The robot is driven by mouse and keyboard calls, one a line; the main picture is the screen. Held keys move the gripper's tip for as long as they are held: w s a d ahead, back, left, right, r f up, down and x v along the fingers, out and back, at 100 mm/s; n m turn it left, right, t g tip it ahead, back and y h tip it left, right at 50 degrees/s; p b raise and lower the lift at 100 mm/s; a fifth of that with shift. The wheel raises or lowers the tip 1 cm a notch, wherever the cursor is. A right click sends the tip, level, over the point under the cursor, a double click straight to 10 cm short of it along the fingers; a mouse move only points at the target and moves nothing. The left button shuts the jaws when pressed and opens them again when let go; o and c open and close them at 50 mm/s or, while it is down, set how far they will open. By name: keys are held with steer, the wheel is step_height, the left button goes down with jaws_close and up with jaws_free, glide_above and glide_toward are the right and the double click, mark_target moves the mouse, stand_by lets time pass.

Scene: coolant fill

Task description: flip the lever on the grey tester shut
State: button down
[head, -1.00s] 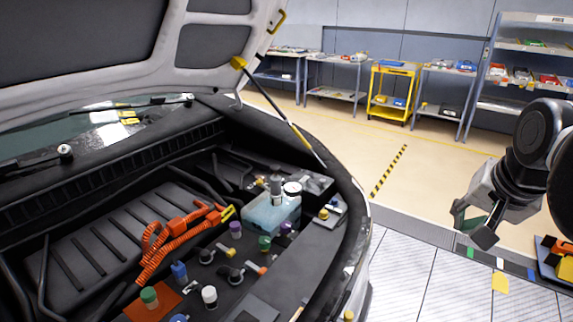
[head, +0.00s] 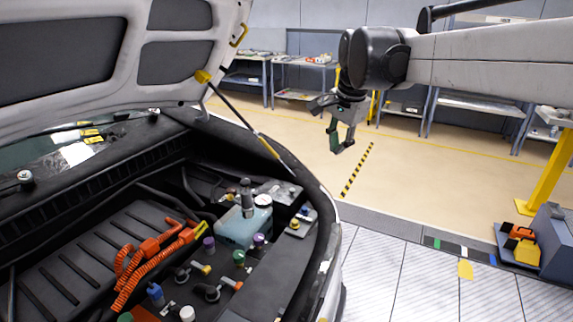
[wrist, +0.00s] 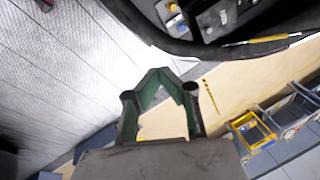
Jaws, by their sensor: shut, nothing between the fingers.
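The grey upright device (head: 247,195) on the blue coolant tank (head: 235,229) in the engine bay looks like the tester. A round white-faced gauge (head: 263,200) is beside it. Its lever is too small to tell, and so is the lever's position. My gripper (head: 340,148) is shut and empty. It hangs over the floor to the right of the car, well apart from the tester. In the wrist view my green and grey fingers (wrist: 165,77) show, with the car's edge beyond them.
The raised hood (head: 120,50) and its strut (head: 240,115) stand over the bay's left and back. Several coloured caps and orange cables (head: 145,255) surround the tank. A small plate with yellow and blue fittings (head: 298,222) sits by the fender.

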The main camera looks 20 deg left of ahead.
steer(key=w+a+f+m+g+p, duration=0.1)
steer(key=w+a+m+p, duration=0.1)
steer(key=w+a, duration=0.45)
steer(key=m+g+p, duration=0.2)
steer(key=m+p, duration=0.2)
glide_above(235, 200)
step_height(235, 200, down, 11)
steer(key=shift+w+d+f+h, duration=0.2)
steer(key=shift+w+d+h, duration=0.1)
steer(key=shift+h, duration=0.1)
steer(key=f, duration=0.3)
steer(key=f+p, duration=0.1)
steer(key=f, duration=0.2)
steer(key=f+p, duration=0.1)
steer(key=f, duration=0.3)
steer(key=shift+s+a, duration=0.15)
steer(key=shift+a, duration=0.2)
